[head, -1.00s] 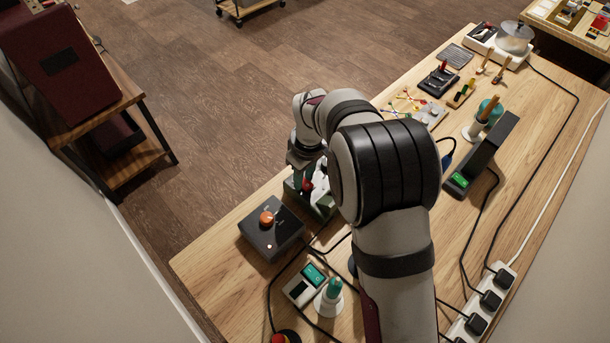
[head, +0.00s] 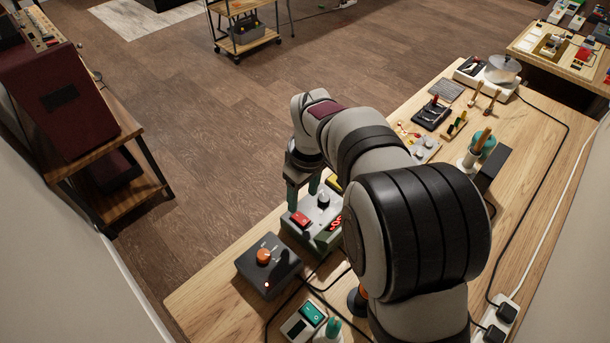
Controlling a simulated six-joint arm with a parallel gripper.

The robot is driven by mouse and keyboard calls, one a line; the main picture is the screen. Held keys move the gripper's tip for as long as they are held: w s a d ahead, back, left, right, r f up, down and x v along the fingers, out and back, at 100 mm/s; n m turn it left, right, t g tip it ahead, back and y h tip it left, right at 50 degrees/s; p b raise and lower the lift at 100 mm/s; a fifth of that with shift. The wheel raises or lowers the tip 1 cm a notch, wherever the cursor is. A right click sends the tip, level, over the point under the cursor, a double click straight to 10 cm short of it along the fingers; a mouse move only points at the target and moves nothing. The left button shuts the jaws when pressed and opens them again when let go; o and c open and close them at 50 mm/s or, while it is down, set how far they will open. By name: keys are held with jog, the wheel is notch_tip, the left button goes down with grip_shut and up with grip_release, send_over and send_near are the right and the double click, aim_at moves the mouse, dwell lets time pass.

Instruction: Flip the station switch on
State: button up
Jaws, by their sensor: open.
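The station (head: 324,230) is a grey-green box on the near-left part of the bench. It carries a red rocker switch (head: 300,219), a black knob (head: 323,200) and a red lit display (head: 336,222). The switch is clear of my fingers; its exact tilt is too small to tell. My gripper (head: 303,193) points down with its green-grey fingers apart and empty, at the station's far-left edge, beyond the switch in the picture. Whether the fingers touch the box cannot be told. My arm hides the station's right side.
A dark box (head: 268,265) with an orange knob (head: 264,256) and a small red light stands left of the station. A meter with a green screen (head: 313,312) lies nearer. Cables run between them. Tools fill the bench's far end. Bare wood (head: 216,271) shows at left.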

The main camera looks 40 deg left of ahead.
notch_tip(320, 180, up, 8)
jog(key=shift+d, duration=0.4)
jog(key=s+d+r+m, duration=0.15)
jog(key=d+m, duration=0.55)
jog(key=d, duration=0.7)
jog(key=s+d+r+m, duration=0.1)
jog(key=d+r+m, duration=0.2)
jog(key=d+m, duration=0.8)
jog(key=s+d+f+m, duration=0.4)
jog(key=s+d+m, duration=0.1)
jog(key=s+d, duration=0.5)
jog(key=shift+s+d+f+m+y, duration=0.2)
jog(key=shift+s+d+m+y, duration=0.1)
jog(key=shift+s+d, duration=0.05)
